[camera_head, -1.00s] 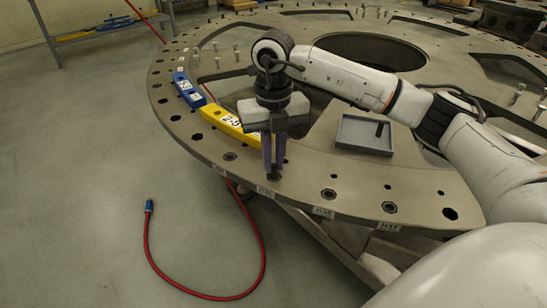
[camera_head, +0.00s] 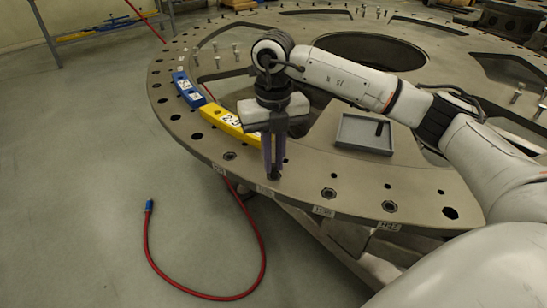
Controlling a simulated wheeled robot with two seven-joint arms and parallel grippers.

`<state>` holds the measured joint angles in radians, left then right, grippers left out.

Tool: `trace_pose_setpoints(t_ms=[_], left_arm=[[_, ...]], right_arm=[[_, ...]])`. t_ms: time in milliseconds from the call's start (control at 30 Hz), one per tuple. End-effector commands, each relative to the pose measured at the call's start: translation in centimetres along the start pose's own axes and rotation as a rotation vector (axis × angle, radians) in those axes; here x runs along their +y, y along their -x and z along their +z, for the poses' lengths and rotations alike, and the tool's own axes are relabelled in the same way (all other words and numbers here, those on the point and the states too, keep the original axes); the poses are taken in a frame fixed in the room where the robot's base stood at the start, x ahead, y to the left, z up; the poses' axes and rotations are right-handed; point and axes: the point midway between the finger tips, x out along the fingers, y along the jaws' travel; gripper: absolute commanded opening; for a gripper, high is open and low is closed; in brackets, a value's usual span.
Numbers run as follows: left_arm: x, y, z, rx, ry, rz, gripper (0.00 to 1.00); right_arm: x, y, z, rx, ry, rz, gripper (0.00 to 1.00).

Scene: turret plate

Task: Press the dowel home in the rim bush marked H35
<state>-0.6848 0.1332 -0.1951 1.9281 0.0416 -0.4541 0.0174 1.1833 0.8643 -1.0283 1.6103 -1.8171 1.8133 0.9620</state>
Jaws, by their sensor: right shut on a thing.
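My right gripper (camera_head: 273,172) points straight down at the near rim of the turret plate (camera_head: 300,194). Its purple fingers are shut, with a small dark piece at their tips, apparently the dowel, mostly hidden. The tips are at the rim surface, just above a small white tag (camera_head: 265,190) that is too blurred to read surely. The bush under them is hidden, so I cannot tell how deep the dowel sits. Other rim bushes (camera_head: 329,194) show to the right, and one (camera_head: 229,156) to the left. My left gripper is not in view.
A yellow block (camera_head: 227,121) and a blue block (camera_head: 187,89) lie on the rim left of the gripper. A red hose (camera_head: 264,250) loops over the floor.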

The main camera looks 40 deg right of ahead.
Motion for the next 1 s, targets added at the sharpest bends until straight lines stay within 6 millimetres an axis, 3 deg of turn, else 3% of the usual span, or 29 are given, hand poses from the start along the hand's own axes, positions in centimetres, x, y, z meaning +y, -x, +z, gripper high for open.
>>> trace_pose_setpoints(t_ms=[1000], left_arm=[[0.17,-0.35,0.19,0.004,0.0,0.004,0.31]], right_arm=[[-0.01,-1.11,-0.11,0.005,0.001,-0.002,0.0]])
